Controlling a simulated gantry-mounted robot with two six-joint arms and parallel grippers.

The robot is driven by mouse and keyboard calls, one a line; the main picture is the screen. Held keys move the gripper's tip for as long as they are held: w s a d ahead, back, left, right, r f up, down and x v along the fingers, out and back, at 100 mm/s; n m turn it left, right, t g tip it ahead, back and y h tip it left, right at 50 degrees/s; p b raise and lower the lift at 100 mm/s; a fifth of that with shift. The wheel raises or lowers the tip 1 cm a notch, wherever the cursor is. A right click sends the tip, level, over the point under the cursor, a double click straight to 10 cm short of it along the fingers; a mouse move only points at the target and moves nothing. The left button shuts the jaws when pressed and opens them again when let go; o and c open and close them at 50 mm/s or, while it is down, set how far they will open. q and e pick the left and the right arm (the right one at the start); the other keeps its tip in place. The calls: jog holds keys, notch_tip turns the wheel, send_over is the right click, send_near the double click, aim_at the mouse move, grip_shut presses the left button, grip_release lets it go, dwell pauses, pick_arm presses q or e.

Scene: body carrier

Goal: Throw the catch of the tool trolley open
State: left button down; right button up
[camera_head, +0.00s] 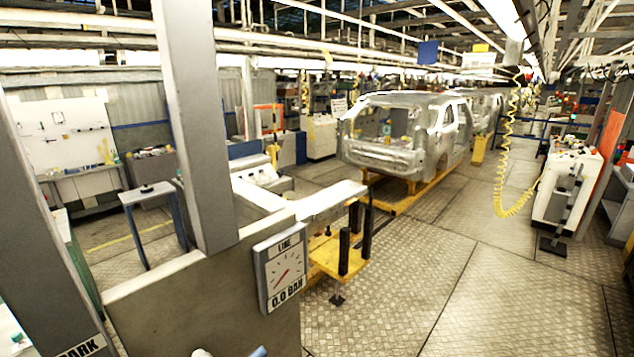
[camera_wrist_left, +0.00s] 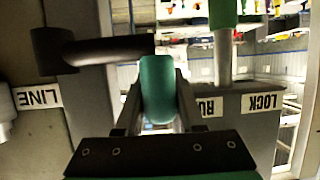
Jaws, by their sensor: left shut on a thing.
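In the left wrist view, my left gripper (camera_wrist_left: 158,98) is shut on a green grip (camera_wrist_left: 157,80), with one finger on each side of it. A dark bar with a thick rounded end (camera_wrist_left: 92,52) reaches from the left to the top of the grip; whether the two are joined is unclear. To the right, a grey post (camera_wrist_left: 222,60) with a green top (camera_wrist_left: 222,14) rises by an upside-down LOCK label (camera_wrist_left: 262,102) and a partly hidden label starting RU. I cannot tell which part is the catch. My right gripper is not in view.
In the head view, a grey panel (camera_head: 205,305) carries a LINE gauge (camera_head: 285,271) reading 0.0 BAR. A PARK label (camera_head: 82,347) is at the lower left. A grey upright (camera_head: 195,120) stands close in front.

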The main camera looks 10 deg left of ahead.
pick_arm(q)
jog(key=shift+d, duration=0.15)
jog(key=shift+s+r, duration=0.1)
jog(key=shift+r, duration=0.3)
jog(key=shift+c, duration=0.2)
grip_release()
jog(key=shift+s+r, duration=0.1)
dwell(0.3)
jog(key=shift+r, duration=0.1)
